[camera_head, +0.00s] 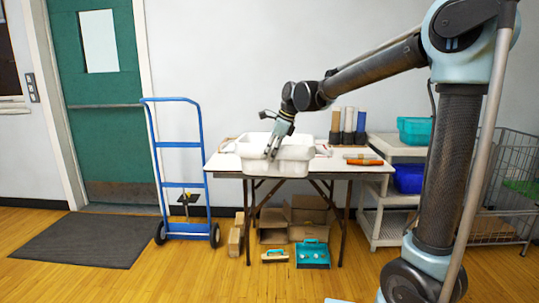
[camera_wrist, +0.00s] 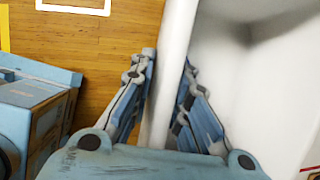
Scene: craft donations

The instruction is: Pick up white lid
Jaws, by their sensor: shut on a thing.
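A white, deep, open tub-like thing (camera_head: 292,157) sits on the white-topped table at its front left. In the wrist view its upright wall (camera_wrist: 167,80) stands between my fingers, with its hollow inside (camera_wrist: 255,85) to the right. My gripper (camera_head: 271,154) points down at the tub, one finger on each side of the wall, shut on it; the wrist view also shows the gripper (camera_wrist: 168,62) close up. I cannot make out a separate white lid apart from this tub.
The table (camera_head: 338,166) holds upright tubes (camera_head: 347,122) and orange things (camera_head: 364,160) to the right of the tub. A blue hand truck (camera_head: 181,185) stands left. A shelf with a teal bin (camera_head: 414,130) and a blue bin (camera_head: 408,178) stands right.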

